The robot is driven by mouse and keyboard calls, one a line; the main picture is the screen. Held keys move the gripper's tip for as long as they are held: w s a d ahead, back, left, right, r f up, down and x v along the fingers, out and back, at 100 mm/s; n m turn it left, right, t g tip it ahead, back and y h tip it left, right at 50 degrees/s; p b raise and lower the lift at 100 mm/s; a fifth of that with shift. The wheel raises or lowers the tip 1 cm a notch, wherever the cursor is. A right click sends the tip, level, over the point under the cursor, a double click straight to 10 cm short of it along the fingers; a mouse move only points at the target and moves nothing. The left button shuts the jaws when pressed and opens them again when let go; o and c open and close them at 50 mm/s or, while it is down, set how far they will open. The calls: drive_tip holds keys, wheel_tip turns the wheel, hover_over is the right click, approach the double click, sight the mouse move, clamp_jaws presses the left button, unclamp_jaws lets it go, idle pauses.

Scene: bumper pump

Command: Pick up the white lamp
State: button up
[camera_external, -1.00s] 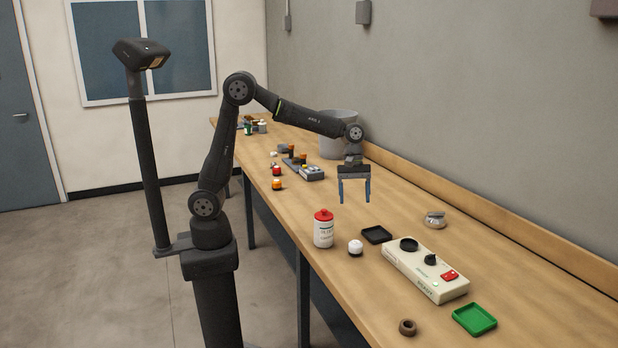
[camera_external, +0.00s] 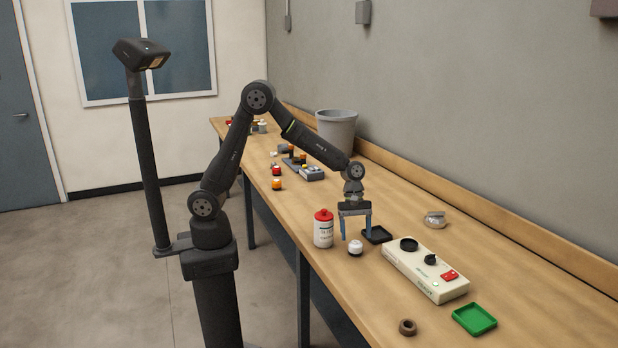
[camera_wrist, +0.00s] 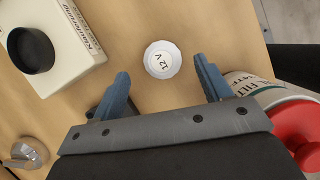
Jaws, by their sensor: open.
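A white bottle with a red cap (camera_external: 323,229) stands close on the left. A black tray (camera_external: 377,235) and a cream control box (camera_external: 425,270) are to the right. A green tray (camera_external: 474,319) and a brown ring (camera_external: 407,327) lie at the front. A grey bin (camera_external: 337,131) stands behind.

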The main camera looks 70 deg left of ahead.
sight(355, 241)
drive_tip(key=x, duration=0.4)
drive_tip(key=shift+s+a+f, duration=0.1)
drive_tip(key=shift+f, duration=0.3)
drive_tip(key=c, duration=1.1)
drive_tip(key=shift+r, duration=0.2)
